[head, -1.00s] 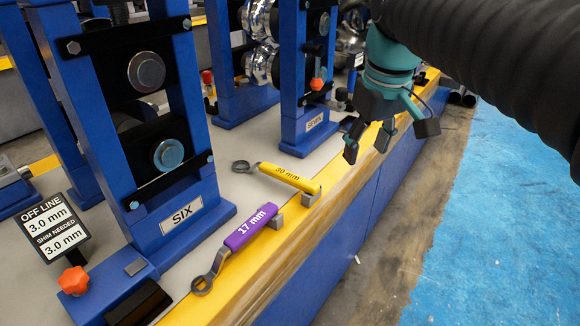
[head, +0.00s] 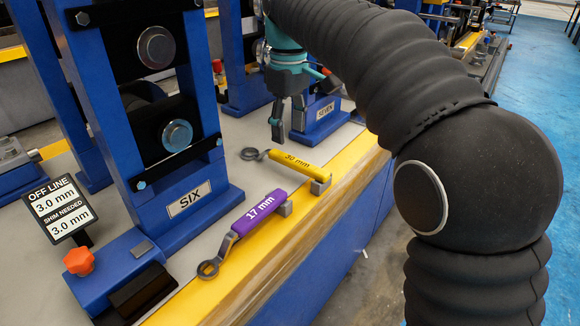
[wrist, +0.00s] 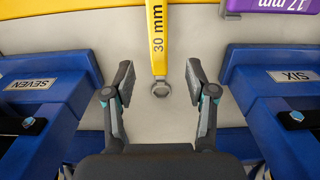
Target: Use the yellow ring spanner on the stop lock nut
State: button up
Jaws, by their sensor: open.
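The yellow ring spanner (head: 290,161), marked 30 mm, lies on the machine bed, its handle resting by a small grey block at the bed's front edge. Its ring end points inward between stands SIX and SEVEN. My gripper (head: 287,130) is open and empty, above the bed just behind the spanner. In the wrist view the spanner's ring (wrist: 161,88) shows between the two open fingertips (wrist: 159,85), and the handle (wrist: 157,35) runs to the top edge. I cannot make out which part is the stop lock nut.
A purple 17 mm spanner (head: 255,220) lies nearer on the yellow edge. Blue stand SIX (head: 190,215) and stand SEVEN (head: 318,115) flank the gap. An orange knob (head: 79,262) and an OFF LINE sign (head: 60,208) are at the left.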

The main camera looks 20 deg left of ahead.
aim_at(290, 158)
notch_tip(290, 158, down, 8)
jog(key=shift+d+f+b, duration=0.1)
jog(key=shift+d+b, duration=0.05)
jog(key=shift+b, duration=0.55)
grip_shut()
